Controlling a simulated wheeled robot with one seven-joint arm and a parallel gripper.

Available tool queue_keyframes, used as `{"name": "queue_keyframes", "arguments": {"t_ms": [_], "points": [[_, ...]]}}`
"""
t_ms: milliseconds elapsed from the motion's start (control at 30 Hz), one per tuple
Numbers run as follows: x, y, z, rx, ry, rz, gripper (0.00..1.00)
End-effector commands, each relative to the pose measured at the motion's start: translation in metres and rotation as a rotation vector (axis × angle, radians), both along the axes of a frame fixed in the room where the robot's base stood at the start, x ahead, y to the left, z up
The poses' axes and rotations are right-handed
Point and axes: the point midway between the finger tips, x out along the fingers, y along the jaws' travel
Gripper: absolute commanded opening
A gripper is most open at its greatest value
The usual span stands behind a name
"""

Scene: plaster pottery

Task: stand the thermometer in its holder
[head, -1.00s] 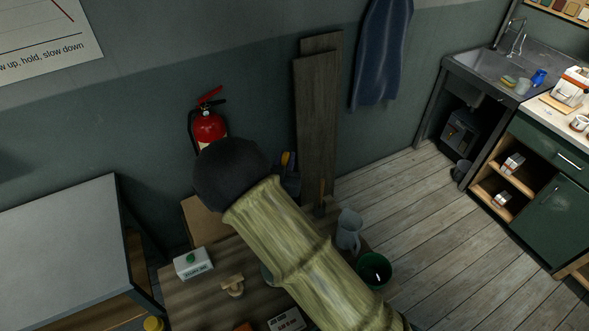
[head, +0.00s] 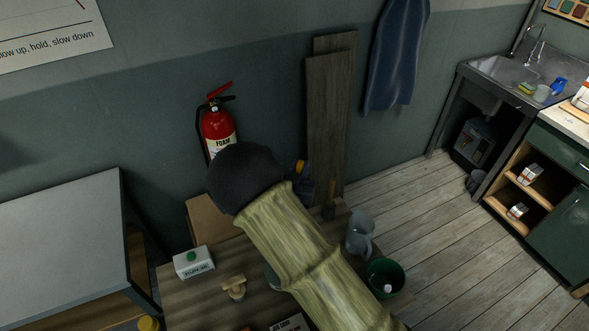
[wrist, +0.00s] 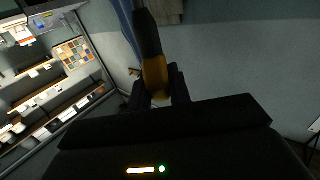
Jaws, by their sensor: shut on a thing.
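My gripper (wrist: 158,88) is shut on a black and yellow-orange thing, which I take to be the thermometer (wrist: 151,45). In the head view my dark wrist hides the gripper. A small yellow and dark piece (head: 301,168) shows just right of the wrist, probably part of the held thing. I cannot make out the holder for certain in either view.
The wooden table (head: 205,305) below my arm bears a white box with a green knob (head: 193,261), a small wooden piece (head: 234,287), a grey jug (head: 360,234) and a green pot (head: 385,277). A fire extinguisher (head: 217,128) and leaning boards (head: 329,120) stand by the wall.

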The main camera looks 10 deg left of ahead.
Motion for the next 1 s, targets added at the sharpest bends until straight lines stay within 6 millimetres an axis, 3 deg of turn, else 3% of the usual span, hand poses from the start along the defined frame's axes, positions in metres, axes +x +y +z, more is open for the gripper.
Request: {"name": "queue_keyframes", "arguments": {"t_ms": [400,1000], "points": [[-0.004,0.009,-0.019,0.000,0.000,0.016,0.00],[-0.003,0.007,-0.058,-0.001,0.000,0.012,0.00]]}}
